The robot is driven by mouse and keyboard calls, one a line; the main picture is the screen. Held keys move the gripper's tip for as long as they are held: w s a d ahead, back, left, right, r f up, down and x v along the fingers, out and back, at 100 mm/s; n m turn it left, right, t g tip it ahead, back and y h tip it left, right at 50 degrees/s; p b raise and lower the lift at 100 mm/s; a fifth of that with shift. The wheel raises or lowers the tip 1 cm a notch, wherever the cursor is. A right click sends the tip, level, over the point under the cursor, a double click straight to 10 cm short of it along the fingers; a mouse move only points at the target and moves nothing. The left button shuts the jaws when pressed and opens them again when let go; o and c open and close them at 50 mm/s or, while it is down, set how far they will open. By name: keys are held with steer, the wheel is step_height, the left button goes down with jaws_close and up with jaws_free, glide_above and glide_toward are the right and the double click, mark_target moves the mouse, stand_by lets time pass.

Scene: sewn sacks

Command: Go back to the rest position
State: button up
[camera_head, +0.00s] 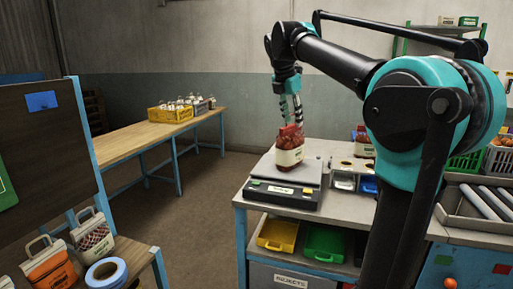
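My gripper (292,119) points down over the scale (283,189) on the grey-topped bench. Its two fingers stand apart, with a gap between them. A sack (289,154) with dark red contents, a pale label band and a red top stands upright on the scale, directly under the fingers. The fingertips are at or just above the red top; whether they touch it is too small to tell.
A second similar sack (363,148) stands behind on the bench (340,208), partly hidden by my arm. Yellow (277,235) and green (324,243) bins sit on the shelf below. At left are a wooden table (140,138) with a yellow crate (170,114) and a stand with bagged goods. Floor between is clear.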

steer(key=s+d+f+m+y, duration=0.1)
steer(key=s+d+f+m, duration=0.15)
steer(key=f+m, duration=0.4)
steer(key=s+d+f+m, duration=0.1)
steer(key=s+f+m, duration=0.25)
steer(key=f, duration=0.55)
steer(key=s+d+f+m+y, duration=0.15)
steer(key=s+f+m, duration=0.25)
steer(key=f, duration=0.4)
steer(key=s+d+f+m, duration=0.1)
steer(key=s+f+m, duration=1)
steer(key=s+f, duration=0.5)
step_height(320, 180, down, 2)
steer(key=shift+s+d+f+m+t, duration=0.2)
steer(key=shift+s+d+m+t, duration=0.1)
steer(key=shift+d+t, duration=0.1)
